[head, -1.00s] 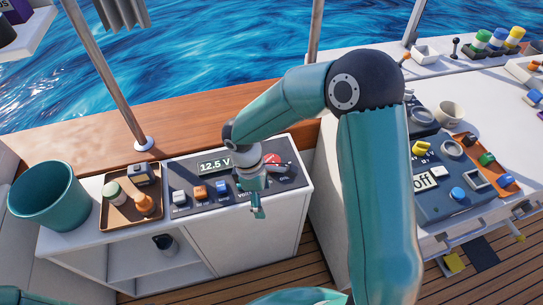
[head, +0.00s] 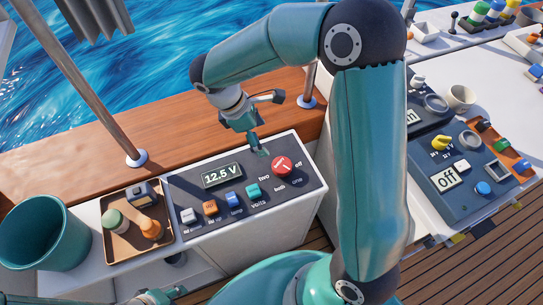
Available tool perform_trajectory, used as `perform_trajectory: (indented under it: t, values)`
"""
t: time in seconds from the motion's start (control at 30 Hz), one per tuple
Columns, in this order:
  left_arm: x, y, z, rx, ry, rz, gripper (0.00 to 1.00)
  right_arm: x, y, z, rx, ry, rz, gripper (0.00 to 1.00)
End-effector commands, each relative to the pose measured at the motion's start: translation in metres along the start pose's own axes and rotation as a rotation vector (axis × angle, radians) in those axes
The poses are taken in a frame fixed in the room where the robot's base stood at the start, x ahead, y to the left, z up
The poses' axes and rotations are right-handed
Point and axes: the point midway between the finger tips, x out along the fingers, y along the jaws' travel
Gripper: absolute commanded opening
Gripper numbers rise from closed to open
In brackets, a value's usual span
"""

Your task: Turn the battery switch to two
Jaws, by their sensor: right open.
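The battery switch (head: 281,166) is a round red knob with a white marking, at the right end of a dark panel (head: 210,180). The labels two, off, both and one stand around it; I cannot tell surely which one it points at. My right gripper (head: 268,125) is open and empty, above and just left of the knob, apart from it. One finger hangs toward the panel by the word two. Part of my left arm's end (head: 160,297) shows at the bottom edge; its jaws are not clear.
The panel also carries a 12.5 V display (head: 222,175) and a row of coloured push buttons (head: 233,200). A brown tray (head: 125,245) with small items and a teal bucket (head: 45,235) stand left. Another console (head: 465,205) is at the right, behind my right arm.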

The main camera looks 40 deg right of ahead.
Motion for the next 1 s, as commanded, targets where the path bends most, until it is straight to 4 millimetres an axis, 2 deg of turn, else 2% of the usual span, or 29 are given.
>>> perform_trajectory:
  t: [0.13, 0.27, 0.7, 0.8, 1.0]
  values:
    - [-0.001, 0.0, 0.001, 0.0, -0.002, 0.0, 0.4, 0.012, 0.0, -0.007, -0.017, -0.002, 0.004, 0.86]
    - [-0.002, 0.001, 0.001, 0.0, -0.002, 0.0, 0.4, 0.033, 0.001, -0.011, -0.027, -0.003, 0.006, 0.86]
    - [-0.006, 0.002, 0.001, 0.0, -0.001, 0.0, 0.4, 0.125, 0.001, -0.014, -0.033, -0.002, 0.006, 0.86]
    - [-0.007, 0.002, 0.001, 0.0, -0.001, 0.0, 0.4, 0.14, 0.001, -0.015, -0.033, -0.001, 0.008, 0.86]
    - [-0.007, 0.003, 0.001, 0.0, -0.001, 0.0, 0.4, 0.157, 0.002, -0.015, -0.033, 0.001, 0.011, 0.86]
